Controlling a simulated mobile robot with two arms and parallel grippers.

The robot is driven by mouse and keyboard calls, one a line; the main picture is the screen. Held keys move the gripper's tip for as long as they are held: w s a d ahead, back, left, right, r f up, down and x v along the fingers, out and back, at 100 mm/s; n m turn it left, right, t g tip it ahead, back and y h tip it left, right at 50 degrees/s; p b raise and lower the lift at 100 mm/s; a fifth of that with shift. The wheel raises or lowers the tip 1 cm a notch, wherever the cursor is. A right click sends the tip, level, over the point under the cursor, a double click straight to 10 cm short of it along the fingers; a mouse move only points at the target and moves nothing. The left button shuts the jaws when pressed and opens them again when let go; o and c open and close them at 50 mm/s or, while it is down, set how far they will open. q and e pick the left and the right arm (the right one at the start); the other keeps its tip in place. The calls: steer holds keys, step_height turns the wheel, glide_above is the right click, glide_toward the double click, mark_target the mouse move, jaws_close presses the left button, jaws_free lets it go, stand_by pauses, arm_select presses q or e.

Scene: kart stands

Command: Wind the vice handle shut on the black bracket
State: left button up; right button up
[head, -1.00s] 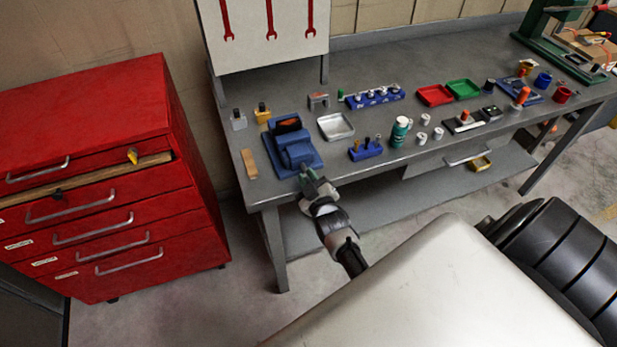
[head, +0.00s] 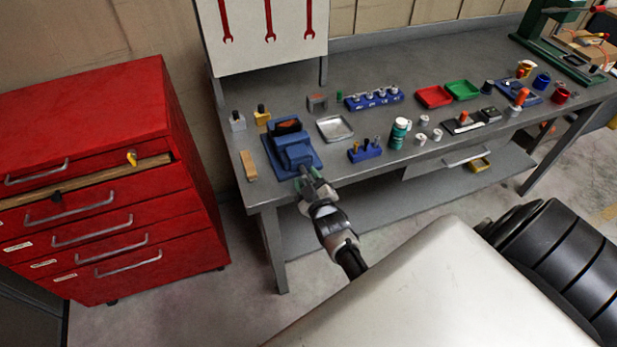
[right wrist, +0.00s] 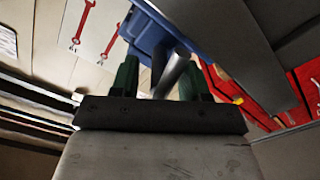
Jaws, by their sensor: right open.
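The blue vice (head: 297,153) stands at the left front of the grey workbench. A dark piece with an orange-brown face (head: 288,127), perhaps the black bracket, shows at its jaws; I cannot tell how tightly it sits. The grey vice handle (right wrist: 172,72) points from the vice toward my right gripper. My right gripper (head: 312,180) is at the bench's front edge, just in front of the vice. In the right wrist view its green fingers are open (right wrist: 162,78), with the handle between them and no clear grip on it. My left gripper is out of view.
A wooden block (head: 249,165) lies left of the vice. A silver tray (head: 334,128) and a blue tool holder (head: 365,151) stand to its right. A red drawer cabinet (head: 110,190) stands left of the bench (head: 400,170). Floor shows between them.

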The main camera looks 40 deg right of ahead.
steer(key=b+v, duration=0.2)
steer(key=v, duration=0.8)
steer(key=shift+s, duration=0.4)
steer(key=s+a+f+g+y+b, duration=0.1)
steer(key=s+a+f+g, duration=0.15)
steer(key=f, duration=0.55)
steer(key=s+a+f+g+y, duration=0.2)
steer(key=s+a+f, duration=0.15)
steer(key=f, duration=0.45)
steer(key=s+a+f+g+y+b, duration=0.1)
steer(key=s+a+f+g, duration=0.15)
steer(key=f, duration=0.55)
steer(key=s+f+g, duration=0.3)
steer(key=s+f, duration=0.2)
steer(key=s, duration=0.4)
steer(key=s+d+f+m+g+b, duration=0.1)
steer(key=s+f+g, duration=0.2)
steer(key=s+f, duration=0.3)
steer(key=s+f+g+b, duration=0.1)
steer(key=s+f+g, duration=0.2)
steer(key=s, duration=0.8)
step_height(320, 180, down, 3)
steer(key=shift+s+d+r+m, duration=0.1)
steer(key=shift+s+d+m, duration=0.1)
steer(key=shift+s+m, duration=0.1)
